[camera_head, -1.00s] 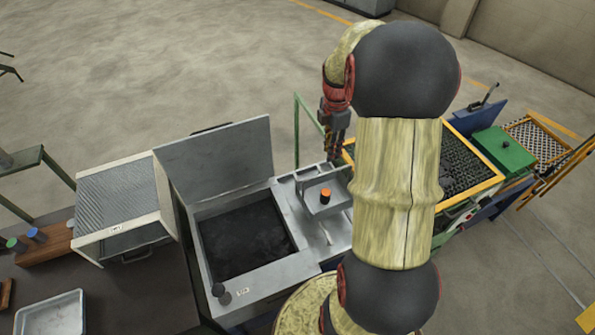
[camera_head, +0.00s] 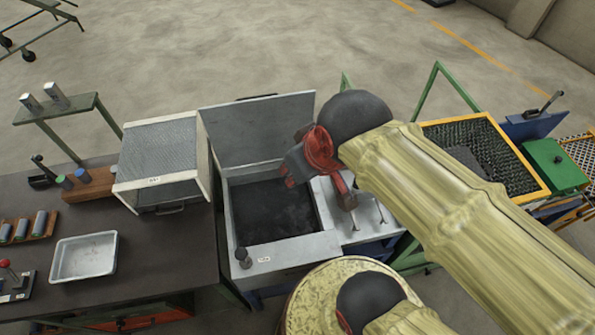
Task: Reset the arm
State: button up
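My arm crosses the right half of the head view, its pale sleeved links and dark joint covers running from the lower right to the middle. My gripper (camera_head: 346,198) hangs at its end, small and partly covered by the red and dark wrist. It is over the right part of the open grey tank (camera_head: 281,263), near the tank's side shelf (camera_head: 372,215). I cannot tell whether its fingers are open or shut, and I see nothing held in it.
Left of the tank stand a white mesh-topped box (camera_head: 160,150), a dark bench (camera_head: 175,255), a grey tray (camera_head: 84,257) and a wooden block with cylinders (camera_head: 90,184). A yellow-framed bin (camera_head: 530,170) and a green box (camera_head: 556,165) stand right.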

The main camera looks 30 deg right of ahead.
jog(key=shift+s+a+m, duration=0.3)
jog(key=shift+s+a, duration=0.05)
jog(key=shift+a, duration=0.05)
notch_tip(320, 180, down, 13)
jog(key=b, duration=1.2)
jog(key=shift+b, duration=0.4)
jog(key=shift+r, duration=0.15)
jog(key=shift+c, duration=0.5)
